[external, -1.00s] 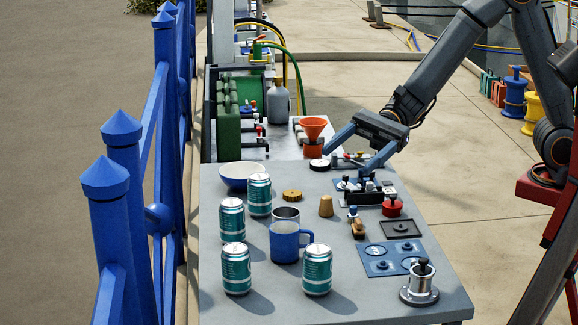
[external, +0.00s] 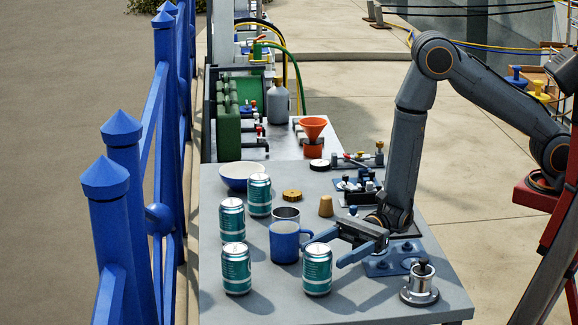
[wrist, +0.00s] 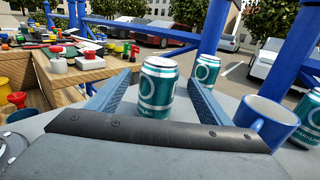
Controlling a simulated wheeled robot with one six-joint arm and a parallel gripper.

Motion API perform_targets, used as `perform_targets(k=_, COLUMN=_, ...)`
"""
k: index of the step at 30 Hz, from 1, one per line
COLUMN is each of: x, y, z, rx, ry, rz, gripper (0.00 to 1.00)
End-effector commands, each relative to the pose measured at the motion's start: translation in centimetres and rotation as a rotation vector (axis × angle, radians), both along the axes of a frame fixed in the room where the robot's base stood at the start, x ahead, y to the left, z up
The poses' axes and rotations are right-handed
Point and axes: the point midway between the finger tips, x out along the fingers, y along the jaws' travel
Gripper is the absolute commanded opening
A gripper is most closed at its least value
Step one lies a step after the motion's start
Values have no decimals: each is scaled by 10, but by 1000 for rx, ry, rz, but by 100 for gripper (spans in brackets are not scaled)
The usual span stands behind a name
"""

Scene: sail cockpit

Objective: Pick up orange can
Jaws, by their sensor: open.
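No orange can shows; the cans in view are teal and silver. In the external view one teal can (external: 317,275) stands at the table's front. Others stand to its left: a front can (external: 236,270), a middle can (external: 232,222) and a back can (external: 259,198). My gripper (external: 322,251) is open and low over the table, pointing left, its fingers by the nearest can. In the wrist view that can (wrist: 158,92) stands upright between the spread fingers (wrist: 161,79), apparently untouched. A second can (wrist: 207,70) is partly hidden behind the right finger.
A blue mug (external: 284,243) stands close beside my gripper, and shows at right in the wrist view (wrist: 268,118). A metal fitting (external: 420,287) and a blue plate (external: 380,265) lie right. An orange funnel (external: 313,127) stands behind. Blue railing (external: 122,180) runs along the left.

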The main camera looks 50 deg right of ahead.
Motion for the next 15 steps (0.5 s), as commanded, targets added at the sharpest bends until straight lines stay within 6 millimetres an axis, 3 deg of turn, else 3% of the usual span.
perform_targets(k=1, x=-1, y=0, z=-13, rx=-2, ry=3, rz=0, gripper=73)
perform_targets(k=6, x=0, y=0, z=-30, rx=0, ry=0, rz=0, gripper=73)
perform_targets(k=15, x=1, y=26, z=-30, rx=2, ry=-2, rz=2, gripper=73)
